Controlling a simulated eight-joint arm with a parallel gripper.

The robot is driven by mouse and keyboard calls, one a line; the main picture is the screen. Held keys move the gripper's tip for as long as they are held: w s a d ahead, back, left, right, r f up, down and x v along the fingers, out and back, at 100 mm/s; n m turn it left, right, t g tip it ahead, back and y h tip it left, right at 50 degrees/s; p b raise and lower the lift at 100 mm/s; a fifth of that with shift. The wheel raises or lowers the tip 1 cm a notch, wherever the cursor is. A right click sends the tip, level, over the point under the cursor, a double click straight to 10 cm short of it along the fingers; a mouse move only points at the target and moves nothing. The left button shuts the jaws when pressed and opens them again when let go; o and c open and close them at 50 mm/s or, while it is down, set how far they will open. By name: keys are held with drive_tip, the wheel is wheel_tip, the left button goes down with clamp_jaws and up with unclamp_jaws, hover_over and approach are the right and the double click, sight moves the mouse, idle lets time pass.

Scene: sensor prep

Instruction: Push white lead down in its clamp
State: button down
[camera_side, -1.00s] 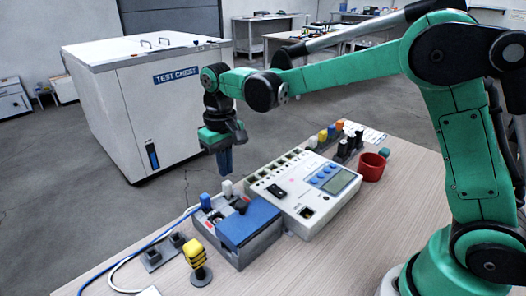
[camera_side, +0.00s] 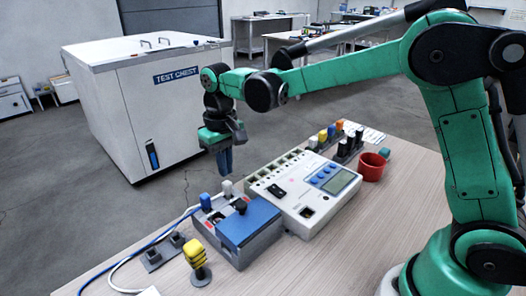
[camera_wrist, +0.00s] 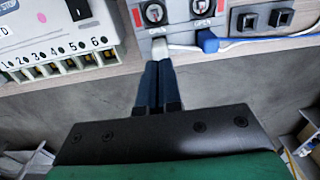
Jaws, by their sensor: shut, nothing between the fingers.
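The white lead's end (camera_side: 227,187) stands upright at the back edge of the grey clamp box (camera_side: 238,255), beside the blue lead's end (camera_side: 205,201). In the wrist view, the white end (camera_wrist: 172,50) lies just beyond my fingertips, left of the blue end (camera_wrist: 208,43). My gripper (camera_side: 225,172) is shut and empty, with its fingers pointing down over the back edge of the box. In the wrist view, my gripper (camera_wrist: 160,66) overlaps part of the white end; I cannot tell whether they touch. How deep the white end sits in its clamp is hidden.
The meter box (camera_side: 303,192) stands right of the clamp box. A black and yellow tool (camera_side: 197,258) stands in front on the table. A red cup (camera_side: 371,167) and a rack of coloured plugs (camera_side: 335,138) stand farther right. Blue and white cables run off left.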

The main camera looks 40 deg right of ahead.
sight(228, 182)
drive_tip(key=shift+f, duration=1.3)
idle(0.9)
drive_tip(key=shift+r, duration=0.1)
drive_tip(key=shift+r, duration=3.45)
drive_tip(key=shift+s+r, duration=0.1)
drive_tip(key=s+d+t, duration=0.2)
drive_tip(key=s+t, duration=0.1)
drive_tip(key=s, duration=0.3)
drive_tip(key=s+d+f+t, duration=0.1)
drive_tip(key=s+d+t, duration=0.2)
drive_tip(key=s, duration=0.3)
drive_tip(key=shift+s+d+t, duration=0.15)
drive_tip(key=shift+s+t, duration=0.2)
drive_tip(key=shift+t, duration=0.25)
